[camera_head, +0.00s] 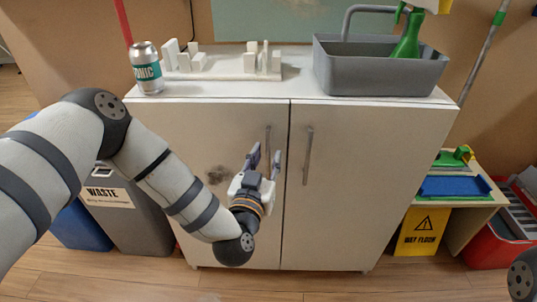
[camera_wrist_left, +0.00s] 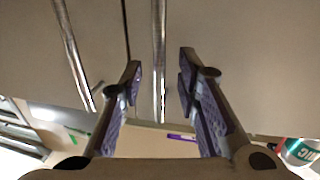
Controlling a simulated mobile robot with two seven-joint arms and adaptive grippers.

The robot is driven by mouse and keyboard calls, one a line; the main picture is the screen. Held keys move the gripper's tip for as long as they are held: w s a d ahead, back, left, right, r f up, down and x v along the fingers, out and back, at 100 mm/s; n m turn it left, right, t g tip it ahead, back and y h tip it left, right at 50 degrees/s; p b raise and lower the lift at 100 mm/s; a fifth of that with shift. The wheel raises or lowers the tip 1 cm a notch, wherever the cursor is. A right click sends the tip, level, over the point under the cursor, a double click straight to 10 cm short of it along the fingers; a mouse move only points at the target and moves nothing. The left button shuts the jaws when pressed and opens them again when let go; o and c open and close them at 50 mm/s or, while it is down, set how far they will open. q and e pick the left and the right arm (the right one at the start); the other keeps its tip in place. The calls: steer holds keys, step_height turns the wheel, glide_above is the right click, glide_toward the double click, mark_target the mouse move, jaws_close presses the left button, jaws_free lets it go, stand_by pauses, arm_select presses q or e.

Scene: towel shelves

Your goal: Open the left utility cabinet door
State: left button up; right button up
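The white utility cabinet (camera_head: 210,115) has two doors side by side. The left door (camera_head: 190,140) is shut, with a dark smudge on it and a thin vertical metal handle (camera_head: 267,140) near its right edge. My left gripper (camera_head: 265,160) is in front of that door at the handle. In the left wrist view its fingers (camera_wrist_left: 160,90) are open, and the left door's handle (camera_wrist_left: 158,50) shows in the gap between them. I cannot tell whether the fingers touch it. The right door's handle (camera_head: 308,155) shows outside the fingers. My right gripper is out of view.
On the cabinet top are a can (camera_head: 147,70), a white rack (camera_head: 220,65) and a grey caddy (camera_head: 380,75) with a green spray bottle (camera_head: 408,40). A grey waste bin (camera_head: 130,215) stands at left. A yellow wet-floor sign (camera_head: 420,230) stands at right.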

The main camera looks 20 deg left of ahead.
arm_select(q)
steer(key=shift+w+a, duration=0.1)
steer(key=shift+w, duration=1)
jaws_close()
steer(key=shift+s, duration=0.15)
